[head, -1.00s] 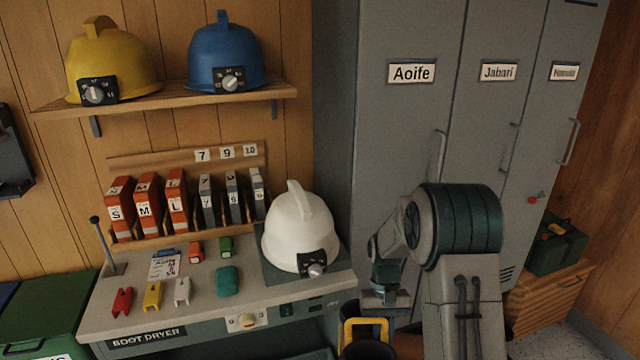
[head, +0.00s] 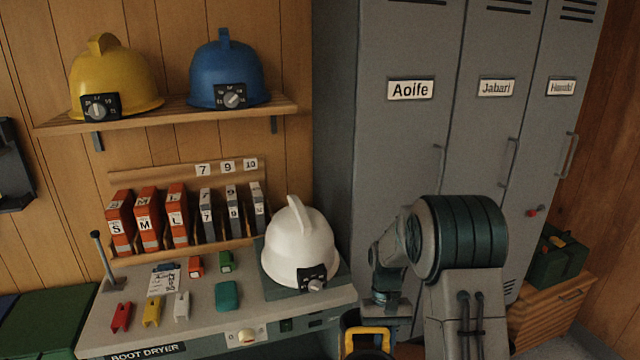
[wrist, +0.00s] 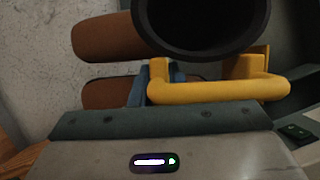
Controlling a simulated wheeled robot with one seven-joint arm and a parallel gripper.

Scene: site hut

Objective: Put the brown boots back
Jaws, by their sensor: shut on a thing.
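The brown boots (wrist: 108,38) are in the wrist view, with brown feet at the left and a dark round boot opening at the top. A yellow handle (wrist: 225,90) loops across them. My gripper (wrist: 158,88) is shut at this handle, close to the boots; the fingertips are mostly hidden. In the head view the yellow handle (head: 368,332) and a dark boot rim show at the bottom edge, below my wrist. The rest of the boots is cut off there. The boot dryer bench (head: 205,310) is to the left.
A white helmet (head: 298,245) stands on the bench's right end, near my arm. Small coloured clips and a teal item (head: 228,295) lie on the bench. Grey lockers (head: 400,140) stand behind my arm. A green box (head: 555,255) sits on a wooden cabinet (head: 550,300) at right.

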